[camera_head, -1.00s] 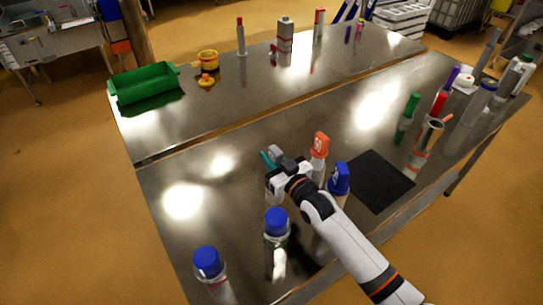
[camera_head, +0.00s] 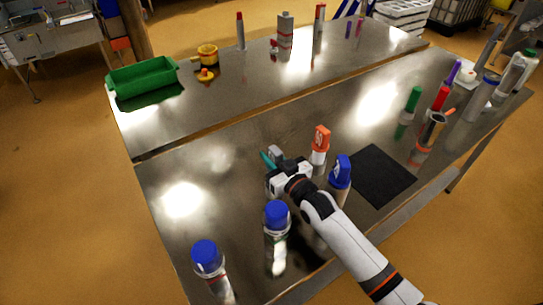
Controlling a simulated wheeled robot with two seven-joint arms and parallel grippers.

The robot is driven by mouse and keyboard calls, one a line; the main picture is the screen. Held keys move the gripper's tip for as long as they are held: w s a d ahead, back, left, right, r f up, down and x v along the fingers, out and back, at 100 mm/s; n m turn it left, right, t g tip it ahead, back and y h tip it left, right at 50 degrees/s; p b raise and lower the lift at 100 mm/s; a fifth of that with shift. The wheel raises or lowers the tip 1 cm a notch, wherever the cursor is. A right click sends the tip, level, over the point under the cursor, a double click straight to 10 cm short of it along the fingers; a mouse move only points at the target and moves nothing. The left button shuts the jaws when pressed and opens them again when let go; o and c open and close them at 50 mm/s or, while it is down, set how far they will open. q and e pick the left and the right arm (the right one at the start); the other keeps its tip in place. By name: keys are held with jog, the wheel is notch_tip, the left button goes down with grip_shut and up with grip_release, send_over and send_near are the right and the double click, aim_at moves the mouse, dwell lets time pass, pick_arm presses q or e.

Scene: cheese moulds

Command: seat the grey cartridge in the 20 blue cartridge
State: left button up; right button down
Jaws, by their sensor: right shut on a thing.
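My right gripper (camera_head: 271,161) is shut on a small grey thing, likely the grey cartridge (camera_head: 276,152), whose top shows above the jaws. The gripper hides most of it. A teal piece shows beside it at the jaws. The blue cartridge (camera_head: 342,170) with a pale marking stands upright on the near table, to the right of my gripper; the marking is too small to read surely. My right forearm passes in front of its lower left. The held thing and the blue cartridge are apart. My left gripper is not in view.
An orange-topped cartridge (camera_head: 321,137) stands close behind my right wrist. Two blue-capped bottles (camera_head: 276,215) (camera_head: 206,254) stand at the near left. A black mat (camera_head: 382,178) lies bare at the right. Several tubes stand at the far right. A green bin (camera_head: 143,82) is on the back table.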

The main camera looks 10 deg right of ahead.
jog(key=shift+f, duration=0.4)
jog(key=c, duration=1.2)
grip_release()
jog(key=shift+o, duration=0.2)
notch_tip(320, 180, up, 10)
jog(key=shift+b, duration=0.9)
